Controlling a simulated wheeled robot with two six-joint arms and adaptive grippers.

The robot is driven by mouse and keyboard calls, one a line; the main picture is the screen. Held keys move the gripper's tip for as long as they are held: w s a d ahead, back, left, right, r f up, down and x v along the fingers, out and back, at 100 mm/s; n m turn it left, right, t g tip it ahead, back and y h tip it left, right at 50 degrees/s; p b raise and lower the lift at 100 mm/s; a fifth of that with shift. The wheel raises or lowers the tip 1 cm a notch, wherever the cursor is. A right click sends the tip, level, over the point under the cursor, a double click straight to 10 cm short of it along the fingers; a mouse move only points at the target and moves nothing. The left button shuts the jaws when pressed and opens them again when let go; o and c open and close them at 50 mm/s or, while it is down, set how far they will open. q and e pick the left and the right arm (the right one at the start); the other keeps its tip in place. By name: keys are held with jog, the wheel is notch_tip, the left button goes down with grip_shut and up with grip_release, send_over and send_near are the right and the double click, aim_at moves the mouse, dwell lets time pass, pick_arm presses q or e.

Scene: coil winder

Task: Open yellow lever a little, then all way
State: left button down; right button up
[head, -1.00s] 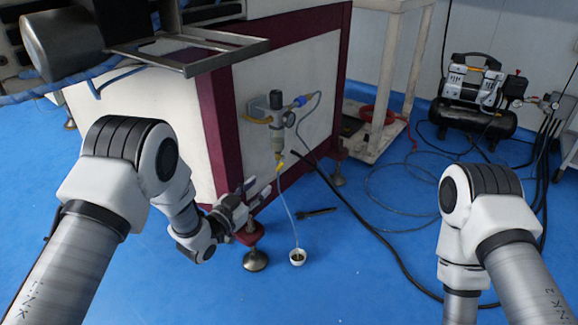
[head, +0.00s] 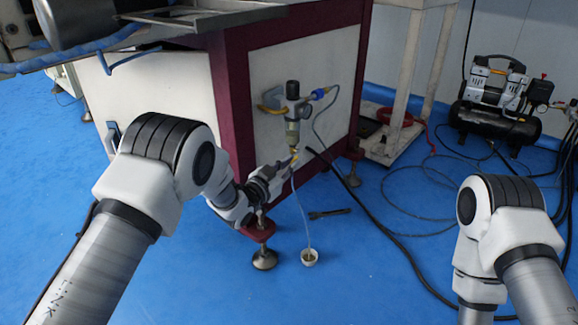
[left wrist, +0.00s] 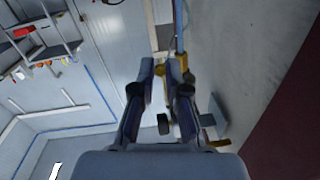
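The yellow lever (head: 295,153) is a small spot at the bottom of the filter unit (head: 292,118) on the machine's side panel. It is partly hidden by my left gripper (head: 286,166), whose fingertips are right beside it; I cannot tell whether they touch it. In the left wrist view my left gripper (left wrist: 162,68) has its two fingers apart, with a visible gap and nothing clearly held. Yellow and dark fittings show by the right finger; which one is the lever I cannot tell. My right gripper is out of view.
The machine's red foot bracket (head: 258,230) is below my left wrist. A black cable crosses the floor. A compressor (head: 497,100) stands at the back right.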

pick_arm(q)
jog(key=shift+f, duration=0.15)
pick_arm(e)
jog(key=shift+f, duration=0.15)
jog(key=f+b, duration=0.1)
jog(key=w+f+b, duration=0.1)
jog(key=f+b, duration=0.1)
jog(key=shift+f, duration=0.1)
pick_arm(q)
jog(key=shift+w+d+f+n+t+h+b, duration=0.2)
jog(key=shift+f+t+h, duration=0.3)
jog(key=shift+t, duration=0.55)
jog(key=shift+w+d+f+n+t+h+b, duration=0.15)
jog(key=shift+w+f+t+h, duration=0.15)
jog(key=shift+t+h, duration=0.5)
jog(key=shift+w+d+f+n+t+h+b, duration=0.15)
jog(key=shift+f+t+h, duration=0.2)
jog(key=shift+t, duration=0.9)
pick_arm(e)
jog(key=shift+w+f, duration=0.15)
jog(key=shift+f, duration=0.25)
pick_arm(q)
jog(key=c, duration=1.2)
grip_release()
